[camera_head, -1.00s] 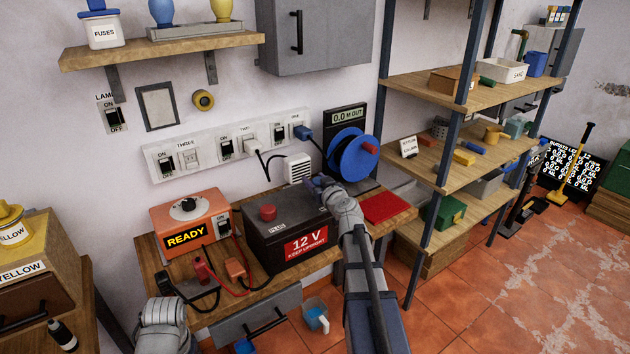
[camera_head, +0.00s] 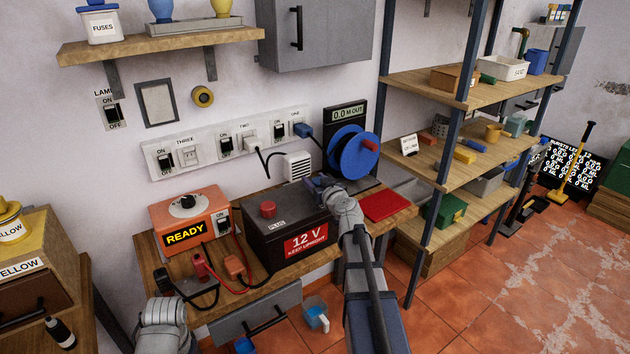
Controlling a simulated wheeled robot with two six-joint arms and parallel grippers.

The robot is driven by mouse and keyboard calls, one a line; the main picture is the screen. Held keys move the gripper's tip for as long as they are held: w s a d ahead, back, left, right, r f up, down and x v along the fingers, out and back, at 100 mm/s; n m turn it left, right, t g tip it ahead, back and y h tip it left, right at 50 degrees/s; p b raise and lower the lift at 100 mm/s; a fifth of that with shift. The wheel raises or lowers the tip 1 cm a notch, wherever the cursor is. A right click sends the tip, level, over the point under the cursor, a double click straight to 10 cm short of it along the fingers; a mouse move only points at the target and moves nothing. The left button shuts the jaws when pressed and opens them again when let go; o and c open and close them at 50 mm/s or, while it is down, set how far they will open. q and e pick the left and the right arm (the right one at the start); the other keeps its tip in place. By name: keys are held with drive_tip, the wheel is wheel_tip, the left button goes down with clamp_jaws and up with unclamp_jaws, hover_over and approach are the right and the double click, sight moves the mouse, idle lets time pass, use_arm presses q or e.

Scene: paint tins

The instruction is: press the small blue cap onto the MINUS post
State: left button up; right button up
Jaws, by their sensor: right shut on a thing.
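The dark 12 V battery (camera_head: 262,238) stands on the wooden bench, with a red round cap (camera_head: 267,209) on the left of its top. My right gripper (camera_head: 316,184) is over the right end of the battery top, where the MINUS post would be. It is shut on a small bluish thing, which I take to be the small blue cap; the fingers mostly cover it. The MINUS post is hidden behind my gripper, so I cannot tell whether the cap touches it. Of my left arm only a grey link shows at the bottom left; its gripper is not in view.
An orange charger (camera_head: 190,222) reading READY stands left of the battery, with clamps and cables in front. A blue cable reel (camera_head: 352,155) stands behind my right gripper. A red mat (camera_head: 387,206) lies to the right. A wall socket strip (camera_head: 205,148) runs behind.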

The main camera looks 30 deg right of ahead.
drive_tip(key=shift+f+b, duration=0.95)
drive_tip(key=shift+f, duration=0.1)
idle(1.5)
drive_tip(key=o, duration=1.2)
drive_tip(key=p+v, duration=0.1)
drive_tip(key=v, duration=0.7)
drive_tip(key=shift+f, duration=0.1)
